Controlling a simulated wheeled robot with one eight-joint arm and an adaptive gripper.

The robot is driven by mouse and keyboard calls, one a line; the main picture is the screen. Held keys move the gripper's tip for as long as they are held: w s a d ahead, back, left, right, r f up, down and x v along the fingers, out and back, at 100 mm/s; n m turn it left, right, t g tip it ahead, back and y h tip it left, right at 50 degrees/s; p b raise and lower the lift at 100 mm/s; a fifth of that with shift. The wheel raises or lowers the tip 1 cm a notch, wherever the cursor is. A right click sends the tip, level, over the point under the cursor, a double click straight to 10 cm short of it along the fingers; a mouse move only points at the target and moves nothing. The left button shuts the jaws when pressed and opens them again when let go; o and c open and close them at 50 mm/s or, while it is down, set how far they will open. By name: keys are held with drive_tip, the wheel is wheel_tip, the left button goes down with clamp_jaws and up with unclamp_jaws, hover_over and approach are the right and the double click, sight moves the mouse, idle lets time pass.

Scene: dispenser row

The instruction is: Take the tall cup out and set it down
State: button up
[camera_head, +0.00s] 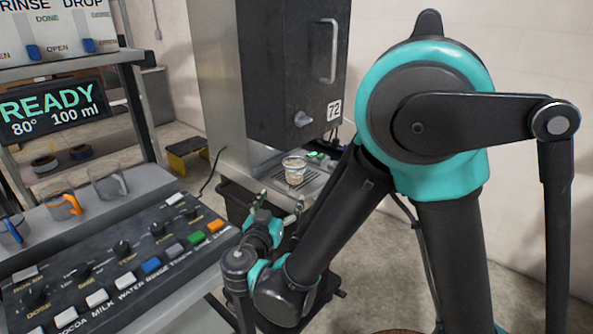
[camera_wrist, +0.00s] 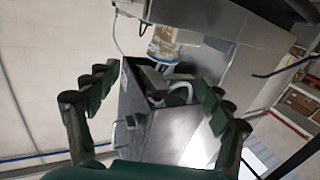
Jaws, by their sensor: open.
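A clear cup with a whitish, brown-specked lower part (camera_head: 294,170) stands upright on the drip tray (camera_head: 310,184) of the dispenser marked 72. In the wrist view the cup (camera_wrist: 165,42) appears tilted, beyond the fingertips and between their lines. My gripper (camera_head: 282,198) is open and empty, just in front of the cup and slightly lower in the head view. Both fingers show apart in the wrist view (camera_wrist: 155,78), and neither touches the cup.
The dark dispenser body (camera_head: 285,75) hangs above the cup. A button panel (camera_head: 120,270) lies left of my arm. Glass mugs with an orange handle (camera_head: 62,204) and a blue handle (camera_head: 12,232), and another glass mug (camera_head: 105,183), stand on the grey shelf behind it.

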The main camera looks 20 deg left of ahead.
sight(293, 173)
drive_tip(key=w, duration=0.7)
drive_tip(key=w+a, duration=0.1)
drive_tip(key=w, duration=0.3)
drive_tip(key=shift+w+a, duration=0.1)
drive_tip(key=shift+w, duration=0.25)
drive_tip(key=shift+w+a+f, duration=0.15)
drive_tip(key=shift+w, duration=1.2)
drive_tip(key=shift+w+a+f, duration=0.15)
drive_tip(key=shift+w, duration=1.15)
drive_tip(key=c, duration=1.6)
drive_tip(key=shift+r, duration=0.1)
